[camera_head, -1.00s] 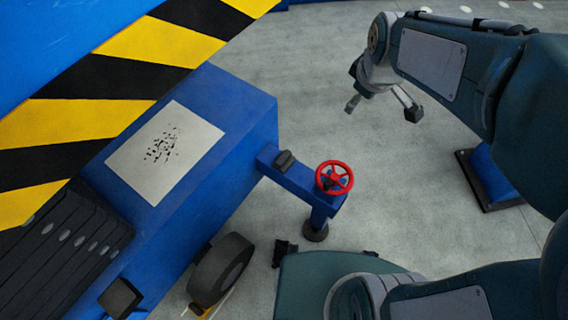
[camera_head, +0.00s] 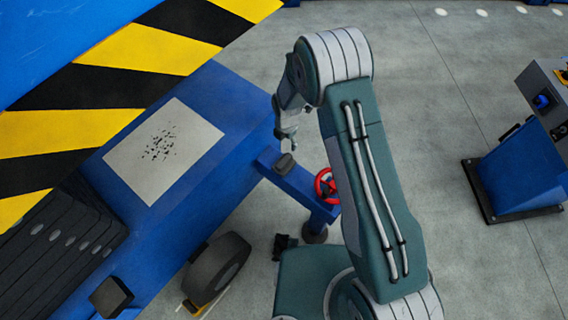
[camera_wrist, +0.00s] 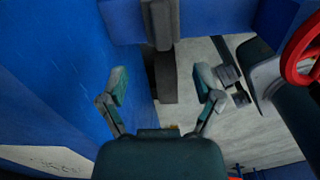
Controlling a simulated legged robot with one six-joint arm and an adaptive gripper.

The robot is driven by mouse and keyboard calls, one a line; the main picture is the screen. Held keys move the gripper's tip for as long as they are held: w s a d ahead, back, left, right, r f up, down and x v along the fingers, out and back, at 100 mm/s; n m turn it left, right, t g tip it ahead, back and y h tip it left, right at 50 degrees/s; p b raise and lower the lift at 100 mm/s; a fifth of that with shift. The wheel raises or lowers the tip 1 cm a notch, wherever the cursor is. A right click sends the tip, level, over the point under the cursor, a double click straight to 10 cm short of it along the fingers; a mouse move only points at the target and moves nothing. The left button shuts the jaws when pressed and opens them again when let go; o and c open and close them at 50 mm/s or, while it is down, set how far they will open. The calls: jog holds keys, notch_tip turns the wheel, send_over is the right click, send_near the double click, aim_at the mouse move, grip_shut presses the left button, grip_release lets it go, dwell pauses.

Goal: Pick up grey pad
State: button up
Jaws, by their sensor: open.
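The grey pad (camera_head: 285,163) is a small dark grey block on top of a blue beam (camera_head: 310,190) that juts from the blue machine. In the wrist view the pad (camera_wrist: 160,22) shows at the top centre, beyond the fingertips. My gripper (camera_head: 288,138) is just above and behind the pad in the head view, partly hidden by my own arm. In the wrist view my gripper (camera_wrist: 163,83) has its two fingers spread apart with nothing between them. The fingers look clear of the pad.
A red valve wheel (camera_head: 325,186) stands at the beam's end, close to my arm. The blue machine's side carries a pale speckled plate (camera_head: 163,150). A dark tyre (camera_head: 217,263) sits below. A blue stand (camera_head: 522,172) is at right. Grey floor is open behind.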

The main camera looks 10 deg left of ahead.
aim_at(284, 160)
jog(key=shift+s+a+f+n, duration=0.15)
jog(key=shift+f+n, duration=0.1)
jog(key=shift+f, duration=0.35)
jog(key=shift+s+a+f+n, duration=0.15)
jog(key=shift+f+n, duration=0.1)
jog(key=shift+f, duration=0.35)
notch_tip(284, 160, down, 10)
jog(key=shift+s+f, duration=0.15)
jog(key=shift+f, duration=0.1)
jog(key=shift+c, duration=0.3)
grip_shut()
